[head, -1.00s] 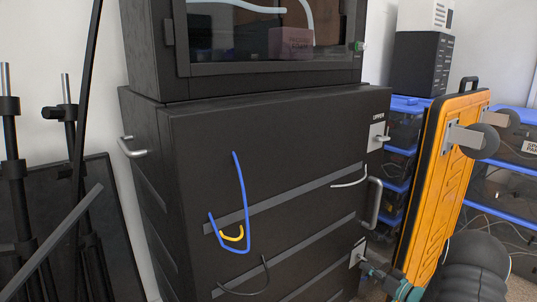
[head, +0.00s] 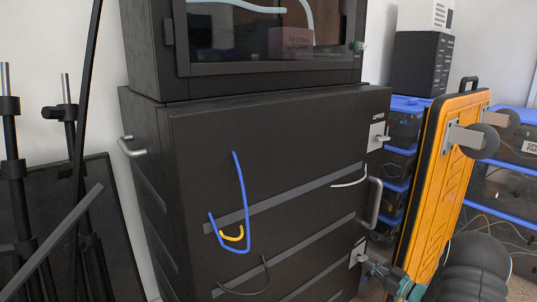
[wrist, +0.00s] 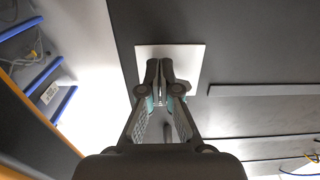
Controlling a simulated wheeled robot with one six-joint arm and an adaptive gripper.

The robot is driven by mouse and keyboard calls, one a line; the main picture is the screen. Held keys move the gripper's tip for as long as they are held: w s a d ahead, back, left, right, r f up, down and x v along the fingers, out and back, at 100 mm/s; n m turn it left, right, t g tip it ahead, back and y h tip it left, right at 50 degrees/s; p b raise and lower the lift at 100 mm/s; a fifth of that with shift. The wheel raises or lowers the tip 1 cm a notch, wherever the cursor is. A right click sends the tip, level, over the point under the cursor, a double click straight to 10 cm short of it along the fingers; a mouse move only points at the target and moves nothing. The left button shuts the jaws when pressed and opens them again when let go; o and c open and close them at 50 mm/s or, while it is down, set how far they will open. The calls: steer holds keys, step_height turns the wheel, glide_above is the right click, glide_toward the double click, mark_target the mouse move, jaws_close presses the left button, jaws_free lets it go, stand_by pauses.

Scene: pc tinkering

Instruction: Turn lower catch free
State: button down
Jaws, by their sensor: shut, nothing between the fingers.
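The lower catch is on a pale plate (head: 356,254) at the lower right edge of the dark cabinet door. In the wrist view the white plate (wrist: 188,58) lies just behind my fingertips. The catch's turning part is mostly hidden behind my fingers. My gripper (head: 366,262) comes in from the lower right, with its tips at the plate; I cannot tell whether they touch the catch. In the wrist view my gripper (wrist: 161,75) has its fingertips together, with nothing seen held. The upper catch (head: 377,137), under an "UPPER" label, sits higher on the same edge.
A grey bar handle (head: 373,203) stands out between the two catches. Blue, yellow, white and dark cables hang on the door (head: 205,150). Blue-lidded bins (head: 400,135) stand behind.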

steer(key=shift+s+a+f, duration=0.15)
steer(key=shift+s+a, duration=0.1)
steer(key=shift+a, duration=0.05)
steer(key=shift+v, duration=3)
steer(key=shift+s+d, duration=0.1)
steer(key=v, duration=1.1)
steer(key=shift+s+d, duration=0.25)
steer(key=shift+s, duration=0.05)
steer(key=w+a+m+p, duration=0.2)
steer(key=w+a+m, duration=0.1)
steer(key=w+a, duration=0.8)
steer(key=shift+w+p, duration=0.35)
steer(key=shift+w, duration=1.3)
